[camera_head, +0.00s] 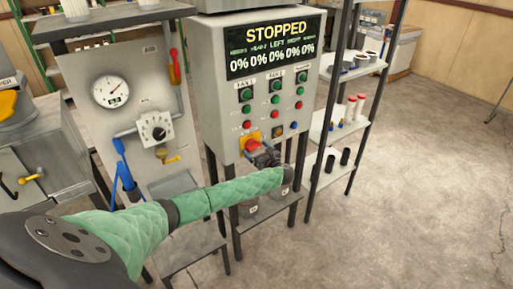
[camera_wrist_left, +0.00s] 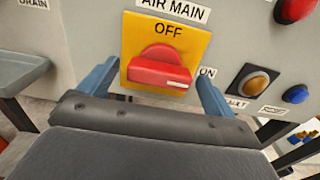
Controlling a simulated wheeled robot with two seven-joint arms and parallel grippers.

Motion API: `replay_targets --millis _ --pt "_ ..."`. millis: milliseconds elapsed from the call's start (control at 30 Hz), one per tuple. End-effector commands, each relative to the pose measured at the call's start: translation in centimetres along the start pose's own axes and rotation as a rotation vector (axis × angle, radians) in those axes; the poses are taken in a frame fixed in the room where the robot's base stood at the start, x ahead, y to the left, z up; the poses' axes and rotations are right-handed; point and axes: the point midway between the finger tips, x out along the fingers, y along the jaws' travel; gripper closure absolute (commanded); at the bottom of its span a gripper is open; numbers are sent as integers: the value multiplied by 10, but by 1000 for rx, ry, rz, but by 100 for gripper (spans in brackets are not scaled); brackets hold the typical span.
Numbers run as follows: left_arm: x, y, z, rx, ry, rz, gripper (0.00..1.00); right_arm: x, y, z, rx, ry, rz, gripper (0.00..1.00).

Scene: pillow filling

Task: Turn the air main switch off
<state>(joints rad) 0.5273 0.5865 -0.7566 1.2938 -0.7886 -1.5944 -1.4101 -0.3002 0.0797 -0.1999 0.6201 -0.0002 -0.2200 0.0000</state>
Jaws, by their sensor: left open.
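The air main switch is a red rotary knob (camera_wrist_left: 160,68) on a yellow plate (camera_wrist_left: 190,42), under an "AIR MAIN" label. "OFF" is printed above the knob and an "ON" label is at its right. The knob's white mark is at its right end, on the "ON" side. In the head view the knob (camera_head: 252,146) is low on the grey control box (camera_head: 215,100). My left gripper (camera_head: 264,156) is in front of it. In the left wrist view its blue fingers (camera_wrist_left: 155,85) are open, one on each side of the knob. I cannot tell whether they touch it.
An amber button (camera_wrist_left: 254,82), a blue button (camera_wrist_left: 295,94) and a red button (camera_wrist_left: 296,8) are right of the switch. The display (camera_head: 275,45) reads "STOPPED". A gauge panel (camera_head: 125,70) stands at left and a shelf rack (camera_head: 350,75) at right. Open floor (camera_head: 400,180) lies at right.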

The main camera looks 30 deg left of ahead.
Motion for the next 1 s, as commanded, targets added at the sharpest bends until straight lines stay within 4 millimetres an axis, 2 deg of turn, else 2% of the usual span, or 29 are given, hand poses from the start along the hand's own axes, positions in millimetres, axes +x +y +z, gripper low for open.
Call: replay_targets --millis 300,500,533,767,1000 --pt "2 0 0 -1 0 -1 11 -1 -2 -1 1 0 -2 100" --pt "2 0 0 -1 0 0 50 -1 -2 -1 1 0 -2 100" --pt "2 0 0 -1 0 0 54 -1 -2 -1 1 0 -2 100" --pt "2 0 -2 -15 1 0 54 2 -1 0 1 0 -1 100" --pt "2 0 -4 -110 1 -1 54 15 2 2 0 0 2 100"
